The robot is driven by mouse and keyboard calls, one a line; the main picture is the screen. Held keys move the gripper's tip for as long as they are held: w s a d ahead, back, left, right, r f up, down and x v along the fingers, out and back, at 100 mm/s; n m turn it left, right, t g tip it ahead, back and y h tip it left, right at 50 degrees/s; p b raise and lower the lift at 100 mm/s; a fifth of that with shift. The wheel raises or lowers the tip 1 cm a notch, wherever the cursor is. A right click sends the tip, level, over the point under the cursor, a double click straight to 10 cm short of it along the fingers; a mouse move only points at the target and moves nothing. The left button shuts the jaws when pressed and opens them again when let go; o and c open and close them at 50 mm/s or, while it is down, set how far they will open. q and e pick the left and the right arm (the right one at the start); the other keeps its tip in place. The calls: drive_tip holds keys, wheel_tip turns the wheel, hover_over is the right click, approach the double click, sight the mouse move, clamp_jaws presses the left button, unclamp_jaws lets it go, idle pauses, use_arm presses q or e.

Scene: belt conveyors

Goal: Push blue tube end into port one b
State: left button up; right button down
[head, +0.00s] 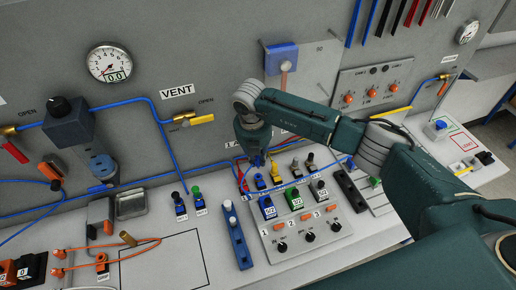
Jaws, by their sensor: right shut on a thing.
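My right arm reaches in from the right, and my right gripper (257,161) points down over the rows of fittings in the middle of the bench. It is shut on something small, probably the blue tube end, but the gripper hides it. Thin blue tubing (155,183) runs along the foot of the panel toward this spot. Just in front of the gripper are a blue fitting (260,182) and a yellow one (275,172). The port labels are too small to read, so I cannot tell which is port one b. My left gripper is not in view.
Blue (267,207) and green (294,199) valve blocks stand close in front of the gripper. The upright grey panel (205,55) with a gauge (110,62) rises behind.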

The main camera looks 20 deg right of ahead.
sight(257, 166)
drive_tip(key=shift+w+d+f, duration=0.1)
drive_tip(key=shift+w, duration=0.05)
drive_tip(key=shift+f, duration=0.15)
drive_tip(key=shift+s+f+b, duration=0.2)
drive_tip(key=shift+f+b, duration=0.35)
drive_tip(key=shift+b, duration=0.05)
drive_tip(key=shift+f+b, duration=0.5)
drive_tip(key=shift+f, duration=0.35)
drive_tip(key=shift+w+f+b, duration=0.1)
drive_tip(key=shift+f+b, duration=0.2)
drive_tip(key=shift+f, duration=0.2)
use_arm(q)
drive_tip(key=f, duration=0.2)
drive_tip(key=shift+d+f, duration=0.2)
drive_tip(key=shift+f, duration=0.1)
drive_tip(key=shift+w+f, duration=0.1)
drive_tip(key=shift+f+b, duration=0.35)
drive_tip(key=shift+b, duration=0.05)
use_arm(e)
drive_tip(key=shift+f, duration=0.2)
use_arm(q)
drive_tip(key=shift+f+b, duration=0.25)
drive_tip(key=shift+b, duration=0.05)
use_arm(e)
drive_tip(key=shift+f, duration=0.3)
